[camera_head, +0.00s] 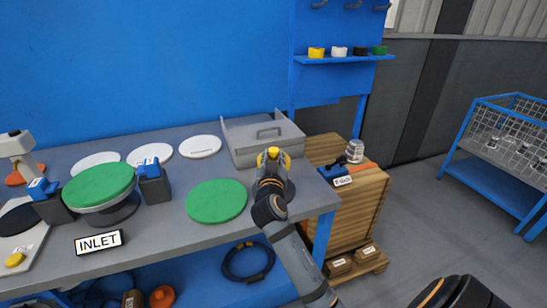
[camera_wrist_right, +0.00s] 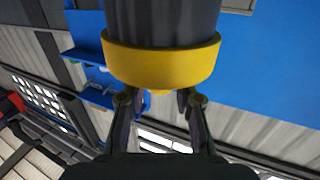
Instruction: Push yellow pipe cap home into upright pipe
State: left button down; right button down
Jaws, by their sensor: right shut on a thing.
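The yellow pipe cap (camera_head: 273,151) shows between the fingertips of my right gripper (camera_head: 272,158), over the right part of the bench. In the right wrist view the cap (camera_wrist_right: 162,66) is a wide yellow ring at the end of a dark grey cylinder, which looks like the upright pipe (camera_wrist_right: 163,20). The right gripper's fingers (camera_wrist_right: 160,100) are shut on a small yellow knob of the cap. I cannot tell how deep the cap sits. In the head view my gripper and wrist hide most of the pipe. My left gripper is not in view.
Left of the gripper lie a green disc (camera_head: 216,201) and a green-topped stand (camera_head: 99,186). A grey tray (camera_head: 236,150) stands just behind. A wooden crate (camera_head: 366,205) stands right of the bench. A blue shelf (camera_head: 345,59) with small coloured caps hangs behind.

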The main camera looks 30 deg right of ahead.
jog(key=c, duration=1)
grip_release()
jog(key=shift+o, duration=0.2)
notch_tip(320, 180, up, 10)
jog(key=shift+f, duration=0.15)
